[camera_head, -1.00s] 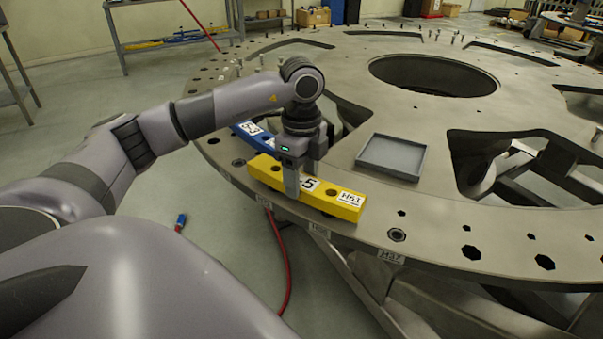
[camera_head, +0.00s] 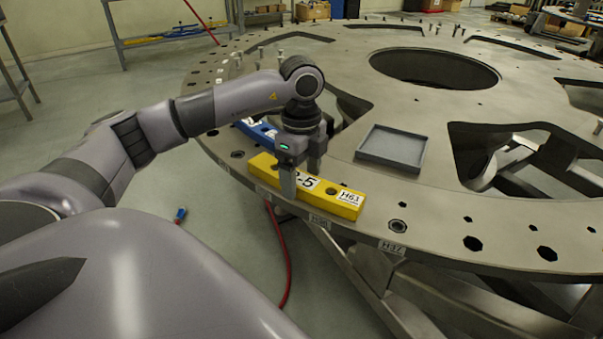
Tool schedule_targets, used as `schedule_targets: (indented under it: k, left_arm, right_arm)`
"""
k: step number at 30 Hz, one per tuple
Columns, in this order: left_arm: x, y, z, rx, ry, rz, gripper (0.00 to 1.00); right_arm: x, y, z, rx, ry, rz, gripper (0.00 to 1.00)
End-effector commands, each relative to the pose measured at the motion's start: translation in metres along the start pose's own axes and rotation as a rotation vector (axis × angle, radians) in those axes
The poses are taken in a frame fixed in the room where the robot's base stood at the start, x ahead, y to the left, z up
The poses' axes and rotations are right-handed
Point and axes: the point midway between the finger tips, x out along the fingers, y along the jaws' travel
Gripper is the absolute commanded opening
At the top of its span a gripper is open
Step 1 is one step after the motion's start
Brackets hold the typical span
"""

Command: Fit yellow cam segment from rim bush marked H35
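The yellow cam segment (camera_head: 264,166) lies along the near left rim of the turret plate (camera_head: 455,215). Its top has a white label ending in "-5", partly covered by a finger, and a label that looks like "H61". It has dark round holes. My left gripper (camera_head: 301,182) straddles its middle, one finger on the near side and one behind, and looks shut on it. I cannot tell if its underside touches the plate. A rim label under it is too small to read surely; one further right looks like "H37" (camera_head: 391,248). My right gripper is not in view.
A blue segment (camera_head: 262,131) lies just behind the yellow one, partly hidden by my arm. An empty grey tray (camera_head: 391,148) sits on the plate to the right. Several pins stand along the far rim. A red hose (camera_head: 281,260) hangs below the near edge.

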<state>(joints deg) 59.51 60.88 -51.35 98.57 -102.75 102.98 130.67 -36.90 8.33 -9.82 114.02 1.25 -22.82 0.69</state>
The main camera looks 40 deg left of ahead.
Motion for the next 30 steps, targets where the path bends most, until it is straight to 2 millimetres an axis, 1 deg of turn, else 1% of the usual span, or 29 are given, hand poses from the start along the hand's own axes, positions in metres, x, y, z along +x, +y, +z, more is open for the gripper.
schedule_targets:
  k: [8, 10, 14, 18, 21, 25, 30]
  left_arm:
    - [0.001, 0.0, 0.0, 0.0, -0.001, 0.002, 0.84]
    - [-0.002, 0.0, 0.0, 0.0, -0.001, 0.001, 0.84]
    - [-0.019, -0.001, 0.0, 0.0, 0.001, -0.002, 0.84]
    - [-0.043, -0.001, -0.001, 0.0, 0.001, -0.003, 0.84]
    - [-0.058, -0.001, 0.0, 0.0, 0.001, -0.002, 0.84]
    - [-0.069, 0.0, 0.0, 0.0, 0.0, 0.0, 0.84]
    - [-0.072, 0.0, 0.0, 0.0, 0.0, 0.0, 0.84]
  right_arm:
    - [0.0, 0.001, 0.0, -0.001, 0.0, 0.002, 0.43]
    - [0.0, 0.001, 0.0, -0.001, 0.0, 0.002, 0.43]
    - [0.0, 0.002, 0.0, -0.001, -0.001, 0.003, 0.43]
    - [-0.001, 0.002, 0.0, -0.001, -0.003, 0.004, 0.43]
    - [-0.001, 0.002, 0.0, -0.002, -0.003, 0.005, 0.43]
    - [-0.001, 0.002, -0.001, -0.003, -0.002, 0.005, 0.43]
    - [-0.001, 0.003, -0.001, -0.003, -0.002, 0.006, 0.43]
